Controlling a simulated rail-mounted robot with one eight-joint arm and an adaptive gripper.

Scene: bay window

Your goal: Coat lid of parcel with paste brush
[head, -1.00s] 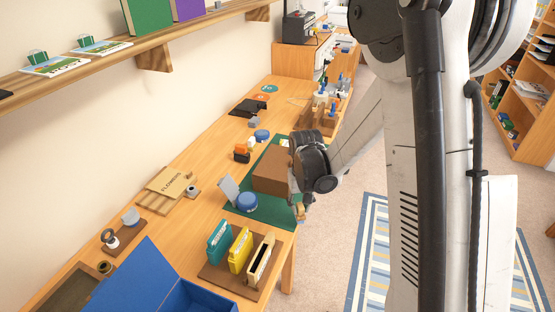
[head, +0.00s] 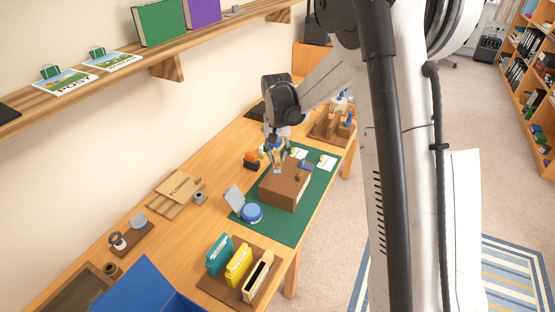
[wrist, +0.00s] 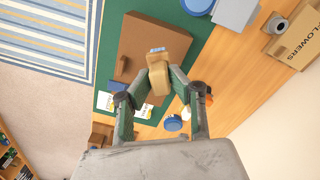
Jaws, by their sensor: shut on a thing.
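The parcel (head: 284,190) is a brown box on a green mat (head: 292,228); its flat lid also shows in the wrist view (wrist: 140,45). My gripper (head: 277,155) is at the parcel's far-left side, pointing down. In the wrist view its fingers (wrist: 154,90) are shut on the tan paste brush (wrist: 158,78), with a pale blue-white end. The brush overlaps the parcel's edge there; I cannot tell whether it touches the lid. A round blue pot (head: 251,213), probably paste, stands by the near end beside a tilted grey panel (head: 234,198).
A rack with teal, yellow and cream items (head: 240,264) and a blue box (head: 150,285) stand nearer. An orange-and-black object (head: 252,160) is left of my gripper. White cards (head: 327,162) lie beyond the parcel. A wooden holder (head: 330,126) stands farther back. The wall shelf (head: 110,75) overhangs the left.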

